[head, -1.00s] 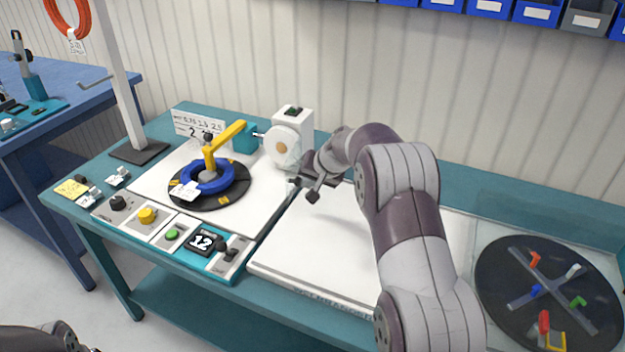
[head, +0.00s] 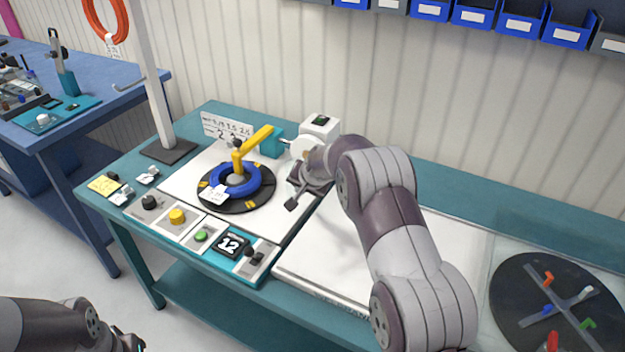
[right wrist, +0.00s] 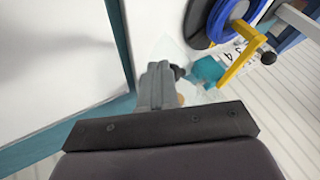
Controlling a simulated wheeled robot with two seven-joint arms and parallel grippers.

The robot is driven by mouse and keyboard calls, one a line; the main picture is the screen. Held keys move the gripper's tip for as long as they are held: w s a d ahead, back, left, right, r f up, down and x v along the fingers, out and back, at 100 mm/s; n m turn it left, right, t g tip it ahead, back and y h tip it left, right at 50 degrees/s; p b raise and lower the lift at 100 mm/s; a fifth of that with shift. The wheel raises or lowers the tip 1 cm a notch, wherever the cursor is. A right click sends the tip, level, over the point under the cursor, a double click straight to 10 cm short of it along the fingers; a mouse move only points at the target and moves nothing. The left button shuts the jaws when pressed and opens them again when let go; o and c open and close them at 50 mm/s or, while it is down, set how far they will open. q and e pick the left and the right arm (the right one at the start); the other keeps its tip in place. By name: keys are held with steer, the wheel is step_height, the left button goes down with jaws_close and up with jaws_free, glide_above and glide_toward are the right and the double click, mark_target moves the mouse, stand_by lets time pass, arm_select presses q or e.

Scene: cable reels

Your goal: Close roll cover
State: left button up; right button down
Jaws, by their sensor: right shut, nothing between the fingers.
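The white box-shaped unit (head: 322,128) stands at the back of the table. Its round white face (head: 299,147), which looks like the roll cover, is partly hidden by my right gripper. I cannot tell how far open the cover is. My right gripper (head: 293,194) is shut and empty, just in front of the unit and close to its face. In the right wrist view its shut fingers (right wrist: 158,85) point toward a pale, see-through area beside a teal part (right wrist: 208,70). My left gripper (head: 130,343) is at the bottom left edge, mostly cut off.
A blue coil (head: 235,179) sits on a black turntable with a yellow crank arm (head: 256,143) left of my right gripper. A control panel (head: 203,234) lines the front. A white board (head: 335,262) lies under my right arm. A black disc (head: 520,310) is at the right.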

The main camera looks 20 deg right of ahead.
steer(key=w+a+m+p, duration=0.1)
steer(key=w+a+p, duration=0.1)
steer(key=w, duration=0.9)
steer(key=shift+w+a+h, duration=0.4)
steer(key=shift+a, duration=0.25)
steer(key=shift+m, duration=0.3)
steer(key=shift+f, duration=0.1)
